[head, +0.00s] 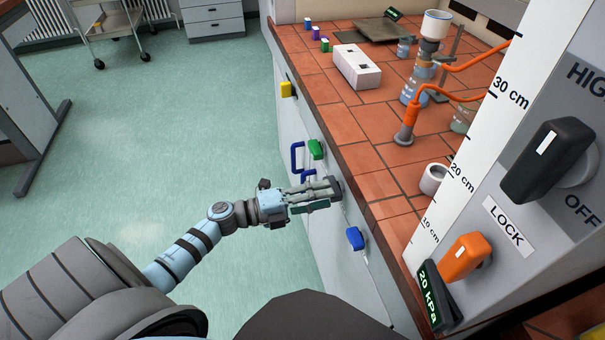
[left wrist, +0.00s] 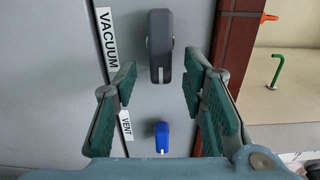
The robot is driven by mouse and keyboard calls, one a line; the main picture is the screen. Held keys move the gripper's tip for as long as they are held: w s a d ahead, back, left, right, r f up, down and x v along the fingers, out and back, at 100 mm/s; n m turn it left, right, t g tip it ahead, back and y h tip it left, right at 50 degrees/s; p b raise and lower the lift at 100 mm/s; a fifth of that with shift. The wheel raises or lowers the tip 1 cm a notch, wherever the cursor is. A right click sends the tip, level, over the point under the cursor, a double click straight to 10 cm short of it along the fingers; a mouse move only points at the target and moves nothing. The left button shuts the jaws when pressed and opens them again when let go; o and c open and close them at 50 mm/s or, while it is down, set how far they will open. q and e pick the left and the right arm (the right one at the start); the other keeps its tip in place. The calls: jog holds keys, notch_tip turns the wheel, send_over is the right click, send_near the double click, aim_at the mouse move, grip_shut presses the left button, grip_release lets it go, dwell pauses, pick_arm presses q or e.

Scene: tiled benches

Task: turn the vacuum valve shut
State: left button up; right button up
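The vacuum valve is a dark grey lever handle (left wrist: 161,45) on the grey bench front, beside a VACUUM label (left wrist: 108,37) in the left wrist view. Its white mark is at the lower end, so the handle stands upright in that view. In the head view the dark handle (head: 335,187) is partly hidden by my left gripper (head: 328,192). My left gripper also shows in the left wrist view (left wrist: 163,78), open, with one finger on each side of the handle and gaps between. My right gripper is not in view.
A blue handle (left wrist: 161,136) by a VENT label sits below the valve. Green (head: 316,149) and yellow (head: 286,89) handles sit farther along the bench front. A panel with a black knob (head: 545,160) and an orange LOCK knob (head: 465,257) stands right.

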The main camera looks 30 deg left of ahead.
pick_arm(q)
jog(key=v, duration=1)
